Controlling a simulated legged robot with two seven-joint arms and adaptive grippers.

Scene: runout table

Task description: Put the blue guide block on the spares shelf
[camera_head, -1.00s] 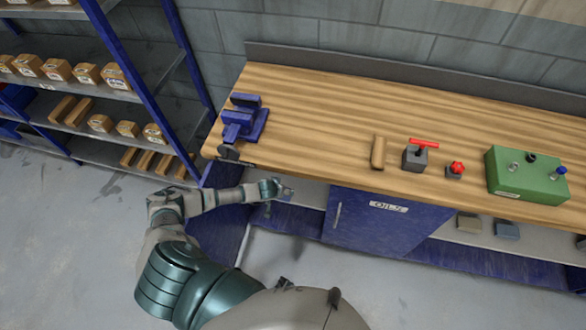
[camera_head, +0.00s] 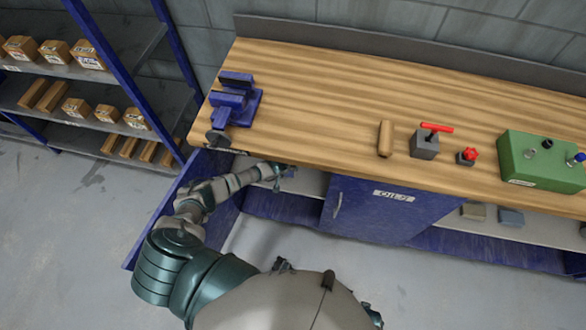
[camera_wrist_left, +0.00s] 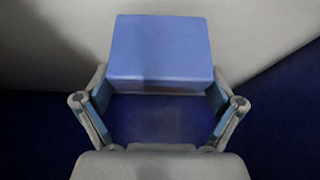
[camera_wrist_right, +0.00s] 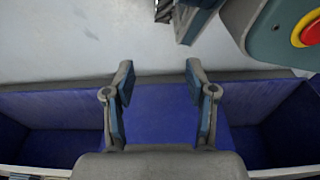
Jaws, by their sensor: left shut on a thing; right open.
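The blue guide block (camera_wrist_left: 160,45) sits between the fingers of my left gripper (camera_wrist_left: 160,84) in the left wrist view. The fingers are shut on its sides. In the head view the left gripper (camera_head: 287,171) is at the bench's front edge, by the open bay left of the cabinet; the block is hard to make out there. A pale shelf (camera_head: 311,183) shows in that bay under the bench top; I cannot tell whether it is the spares shelf. My right gripper (camera_wrist_right: 159,80) is open and empty in the right wrist view, above a blue surface.
The workbench (camera_head: 330,100) carries a blue vise (camera_head: 234,98), a wooden piece (camera_head: 385,139), a red-handled block (camera_head: 425,144), a red knob (camera_head: 467,156) and a green box (camera_head: 540,160). A blue cabinet (camera_head: 380,212) stands below. Several boxes fill the rack (camera_head: 110,85) at left.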

